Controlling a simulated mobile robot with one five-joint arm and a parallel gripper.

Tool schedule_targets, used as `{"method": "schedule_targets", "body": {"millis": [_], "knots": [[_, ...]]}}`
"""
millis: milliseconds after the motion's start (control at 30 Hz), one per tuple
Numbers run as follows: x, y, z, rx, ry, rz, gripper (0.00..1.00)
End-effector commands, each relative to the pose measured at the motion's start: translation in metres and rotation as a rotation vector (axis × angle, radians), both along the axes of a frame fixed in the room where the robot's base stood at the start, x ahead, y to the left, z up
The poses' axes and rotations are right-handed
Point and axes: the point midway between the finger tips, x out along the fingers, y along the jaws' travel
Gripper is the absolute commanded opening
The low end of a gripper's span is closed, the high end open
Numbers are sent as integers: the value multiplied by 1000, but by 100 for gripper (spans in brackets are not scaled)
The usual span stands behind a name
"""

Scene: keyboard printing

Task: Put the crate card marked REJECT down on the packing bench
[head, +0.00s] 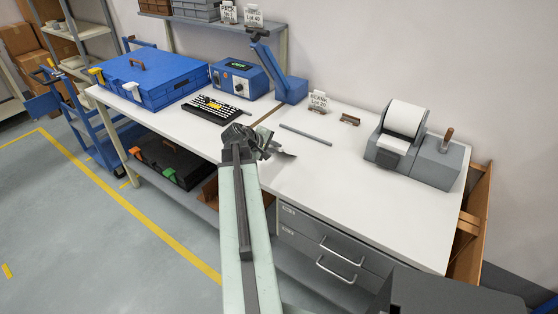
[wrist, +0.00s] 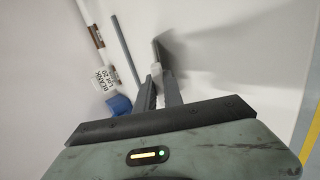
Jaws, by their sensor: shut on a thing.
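My gripper (head: 268,150) is over the front middle of the white packing bench (head: 350,190). In the wrist view my gripper (wrist: 162,88) is shut on a thin piece, seen nearly edge-on with a pale part between the fingers. I take it to be the crate card (wrist: 156,69), but no REJECT marking is readable. In the head view a grey pointed shape shows just right of the fingers; I cannot tell whether it is card, finger or shadow. Whether the piece touches the bench is unclear.
A card reading BLANK Lot 20 (head: 318,101) stands behind, beside a small brown holder (head: 350,119). A grey bar (head: 305,134) lies nearer. A keyboard (head: 211,108) and blue case (head: 150,78) are left, a label printer (head: 400,130) right. The bench's front right is clear.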

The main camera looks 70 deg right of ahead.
Motion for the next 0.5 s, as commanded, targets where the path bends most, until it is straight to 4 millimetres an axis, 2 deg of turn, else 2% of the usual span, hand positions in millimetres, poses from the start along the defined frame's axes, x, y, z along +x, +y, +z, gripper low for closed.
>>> {"method": "schedule_targets", "body": {"millis": [33, 67, 100, 500], "knots": [[0, 0, 1, 0, 0, 0, 0], [0, 0, 1, 0, 0, 0, 17], [0, 0, 1, 0, 0, 0, 26], [2, 4, 6, 0, 0, 1, 26]]}}
